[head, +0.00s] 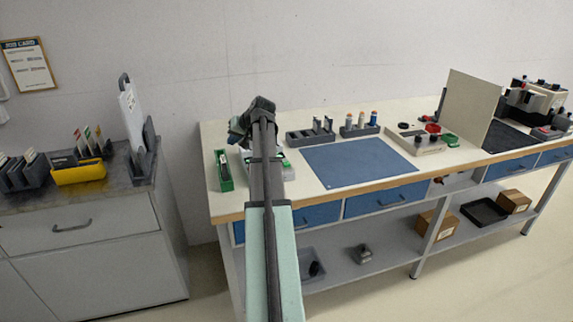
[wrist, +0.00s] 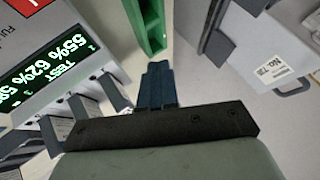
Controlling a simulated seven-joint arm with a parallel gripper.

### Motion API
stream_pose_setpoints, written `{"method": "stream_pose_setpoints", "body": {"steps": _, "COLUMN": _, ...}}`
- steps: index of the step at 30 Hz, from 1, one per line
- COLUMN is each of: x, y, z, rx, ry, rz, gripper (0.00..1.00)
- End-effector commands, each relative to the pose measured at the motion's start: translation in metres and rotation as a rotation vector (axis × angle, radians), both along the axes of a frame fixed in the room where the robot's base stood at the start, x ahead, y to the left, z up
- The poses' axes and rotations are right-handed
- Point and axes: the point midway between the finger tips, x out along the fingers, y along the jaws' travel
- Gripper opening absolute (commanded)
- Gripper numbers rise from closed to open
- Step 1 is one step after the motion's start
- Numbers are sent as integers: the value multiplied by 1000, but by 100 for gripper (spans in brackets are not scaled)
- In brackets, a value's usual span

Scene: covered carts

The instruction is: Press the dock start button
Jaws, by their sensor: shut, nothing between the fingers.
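The dock is a pale grey charger-like unit (wrist: 75,30) at the left of the wrist view. It has a lit green display (wrist: 48,72) reading "TEST" and percentages, with several grey slots below it. A red patch (wrist: 24,6) with a white mark is cut off at the top left; I cannot tell if it is a button or a label. My gripper (wrist: 158,68) is shut and empty, its dark blue fingertips to the right of the dock and just below a green holder (wrist: 152,25). In the head view my arm hides most of the dock (head: 288,172).
The green holder (head: 223,170) stands at the bench's left end. A blue mat (head: 358,163) lies clear on the bench (head: 310,200). Grey racks (head: 310,136) stand behind it, and an upright board (head: 470,105) to the right. A grey cabinet (head: 90,240) stands left, across a gap.

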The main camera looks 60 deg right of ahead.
Motion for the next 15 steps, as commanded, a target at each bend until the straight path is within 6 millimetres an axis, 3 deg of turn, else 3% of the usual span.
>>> {"method": "stream_pose_setpoints", "body": {"steps": 1, "x": -19, "y": -9, "z": 5, "rx": 1, "ry": -2, "rz": -11, "gripper": 0}}
{"method": "stream_pose_setpoints", "body": {"steps": 9, "x": -104, "y": -43, "z": 25, "rx": 6, "ry": -15, "rz": -41, "gripper": 0}}
{"method": "stream_pose_setpoints", "body": {"steps": 15, "x": -155, "y": -58, "z": 37, "rx": 7, "ry": -22, "rz": -55, "gripper": 0}}
